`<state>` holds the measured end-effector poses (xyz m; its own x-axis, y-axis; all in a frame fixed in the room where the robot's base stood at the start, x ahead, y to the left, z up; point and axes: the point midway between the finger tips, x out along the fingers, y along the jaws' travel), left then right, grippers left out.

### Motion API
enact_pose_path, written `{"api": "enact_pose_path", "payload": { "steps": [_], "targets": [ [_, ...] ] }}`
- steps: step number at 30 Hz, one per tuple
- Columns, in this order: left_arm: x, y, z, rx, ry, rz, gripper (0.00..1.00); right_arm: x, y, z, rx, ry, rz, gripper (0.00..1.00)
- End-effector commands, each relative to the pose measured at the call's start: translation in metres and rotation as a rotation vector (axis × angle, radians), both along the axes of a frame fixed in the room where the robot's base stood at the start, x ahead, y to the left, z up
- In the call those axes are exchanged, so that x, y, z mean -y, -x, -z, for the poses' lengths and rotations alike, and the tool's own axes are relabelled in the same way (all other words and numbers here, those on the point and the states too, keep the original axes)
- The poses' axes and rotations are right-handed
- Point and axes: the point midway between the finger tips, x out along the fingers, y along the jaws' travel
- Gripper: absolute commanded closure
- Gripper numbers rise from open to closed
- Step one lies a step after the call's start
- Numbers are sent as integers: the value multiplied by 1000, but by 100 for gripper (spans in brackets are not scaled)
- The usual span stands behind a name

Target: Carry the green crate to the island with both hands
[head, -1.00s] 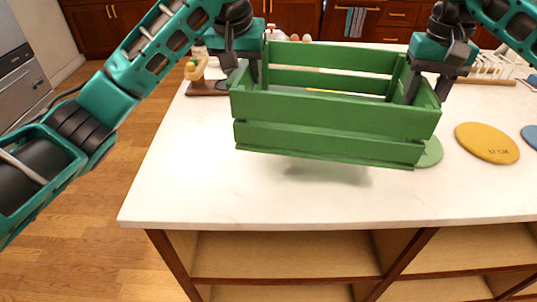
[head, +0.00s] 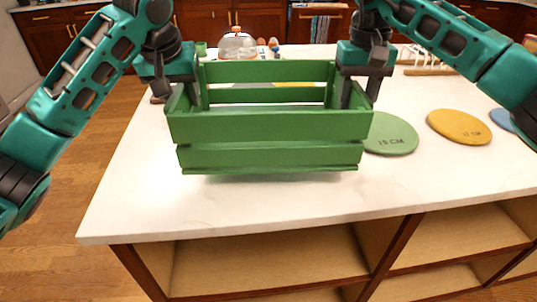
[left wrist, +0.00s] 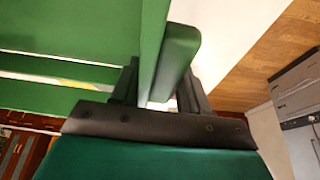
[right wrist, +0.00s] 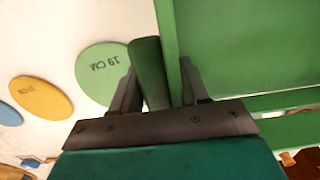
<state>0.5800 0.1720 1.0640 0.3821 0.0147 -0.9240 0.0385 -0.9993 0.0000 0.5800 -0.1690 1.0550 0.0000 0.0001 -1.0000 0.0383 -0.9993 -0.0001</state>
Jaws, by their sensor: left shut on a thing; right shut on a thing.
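The green slatted crate (head: 270,128) is level over the white island top (head: 140,205), near its front edge. A shadow lies close under it; I cannot tell whether its base touches the top. My left gripper (head: 191,95) is shut on the crate's left end wall, and the left wrist view shows the green wall (left wrist: 152,50) between its fingers. My right gripper (head: 357,93) is shut on the right end wall, with a green board (right wrist: 150,72) between its fingers in the right wrist view. The crate's floor is mostly hidden.
A green disc (head: 391,134) lies just right of the crate, with a yellow disc (head: 459,126) and a blue disc (head: 503,119) beyond. A glass dome (head: 237,44) and small items stand behind. A rack (head: 425,60) is at the back right. Free counter lies in front.

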Motion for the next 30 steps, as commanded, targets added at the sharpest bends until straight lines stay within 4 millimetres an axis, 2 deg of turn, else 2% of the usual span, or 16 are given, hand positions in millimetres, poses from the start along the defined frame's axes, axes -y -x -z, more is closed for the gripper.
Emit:
{"api": "enact_pose_path", "payload": {
  "steps": [8, 30],
  "targets": [
    [0, 0, 9, 2, 1, 0, 94, 0, 0, 9, 2, -1, 0, 94],
    [0, 0, 51, 2, 1, 0, 94, 0, 0, 51, 2, -1, 0, 94]
  ]
}}
